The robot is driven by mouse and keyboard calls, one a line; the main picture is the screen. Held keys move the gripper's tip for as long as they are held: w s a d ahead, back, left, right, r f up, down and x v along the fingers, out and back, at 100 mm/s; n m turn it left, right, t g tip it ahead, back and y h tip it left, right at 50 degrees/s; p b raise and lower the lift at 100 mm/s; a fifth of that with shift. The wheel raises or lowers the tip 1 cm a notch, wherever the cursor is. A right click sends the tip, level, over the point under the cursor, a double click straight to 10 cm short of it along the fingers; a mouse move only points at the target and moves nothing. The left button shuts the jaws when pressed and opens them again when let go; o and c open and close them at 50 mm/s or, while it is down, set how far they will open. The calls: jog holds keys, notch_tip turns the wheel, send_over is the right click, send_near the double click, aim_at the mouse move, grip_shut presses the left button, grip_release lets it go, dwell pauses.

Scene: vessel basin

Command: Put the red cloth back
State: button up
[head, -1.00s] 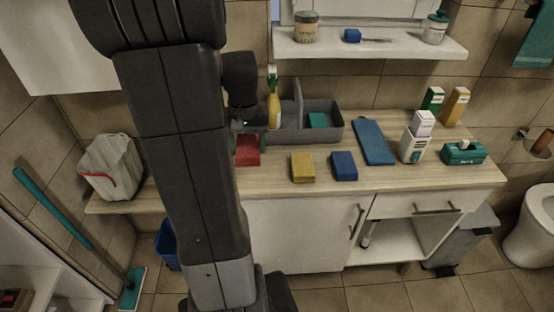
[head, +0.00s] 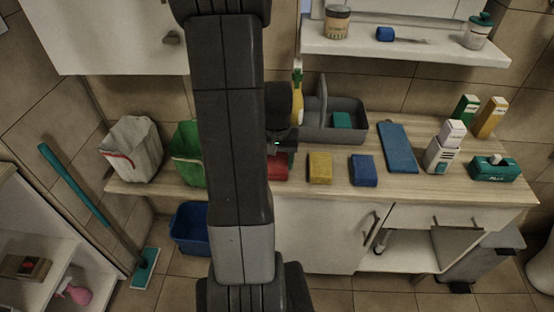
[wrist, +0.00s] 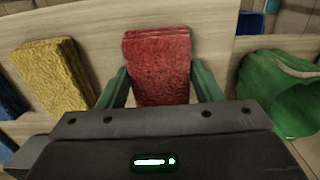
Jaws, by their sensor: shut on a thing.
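The red cloth (head: 278,167) is a thick folded block at the counter's front, left of the yellow block, and my arm hides its left part in the head view. It also shows in the wrist view (wrist: 160,62), between the two green fingers. My gripper (wrist: 162,88) is shut on the red cloth, one finger against each side. In the head view, my gripper (head: 283,150) is over the cloth and mostly dark. The cloth is at or just above the counter; I cannot tell whether it touches.
A yellow block (head: 320,168) and a blue block (head: 363,170) lie right of the cloth. A grey caddy (head: 350,132) with a yellow spray bottle (head: 297,100) stands behind. A green bag (head: 186,152) and white bag (head: 133,150) stand left. A blue flat cloth (head: 397,147) lies farther right.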

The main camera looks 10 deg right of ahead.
aim_at(277, 162)
jog(key=shift+f, duration=0.2)
jog(key=o, duration=1)
jog(key=shift+r, duration=0.1)
jog(key=shift+o, duration=0.2)
jog(key=shift+r, duration=0.1)
notch_tip(277, 162, up, 12)
jog(key=shift+r, duration=0.1)
